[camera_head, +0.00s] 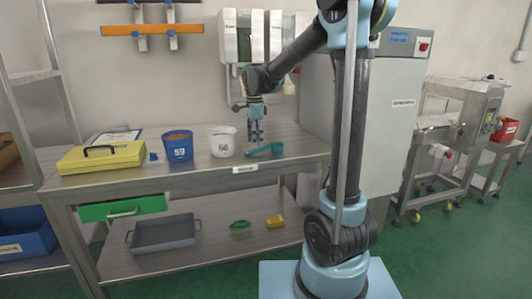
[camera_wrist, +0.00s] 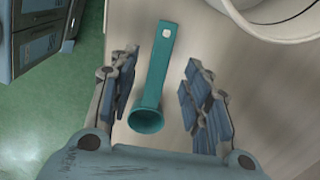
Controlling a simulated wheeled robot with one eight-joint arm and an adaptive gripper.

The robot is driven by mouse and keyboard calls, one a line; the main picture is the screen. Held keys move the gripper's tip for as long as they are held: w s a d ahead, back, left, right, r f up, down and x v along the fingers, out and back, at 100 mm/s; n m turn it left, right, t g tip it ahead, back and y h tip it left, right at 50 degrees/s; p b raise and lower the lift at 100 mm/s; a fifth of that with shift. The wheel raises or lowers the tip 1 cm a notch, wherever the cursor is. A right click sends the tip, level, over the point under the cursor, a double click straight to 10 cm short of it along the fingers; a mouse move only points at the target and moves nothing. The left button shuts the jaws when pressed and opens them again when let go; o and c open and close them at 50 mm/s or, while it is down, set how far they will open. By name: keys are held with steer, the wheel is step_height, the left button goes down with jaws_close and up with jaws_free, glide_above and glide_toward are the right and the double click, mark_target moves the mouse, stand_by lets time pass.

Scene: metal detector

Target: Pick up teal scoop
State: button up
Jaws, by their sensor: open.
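The teal scoop (camera_head: 265,149) lies on the steel table (camera_head: 205,178) near its right end. In the wrist view the scoop (camera_wrist: 155,75) has its round cup toward the bottom and its handle, with a hole at the end, toward the top. My gripper (camera_head: 256,138) points down over the scoop in the head view. In the wrist view my gripper (camera_wrist: 160,90) is open, one finger on each side of the scoop, with gaps between. It holds nothing. I cannot tell the exact height of the fingertips above the table.
A white bucket (camera_head: 221,141) stands left of the scoop, and its rim (camera_wrist: 240,25) is close in the wrist view. A blue bucket (camera_head: 177,145) and a yellow case (camera_head: 102,157) are farther left. The table edge is close to the scoop.

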mark_target(264, 150)
steer(key=shift+a+f, duration=0.1)
steer(key=shift+f, duration=2.15)
steer(key=shift+c, duration=0.5)
jaws_close()
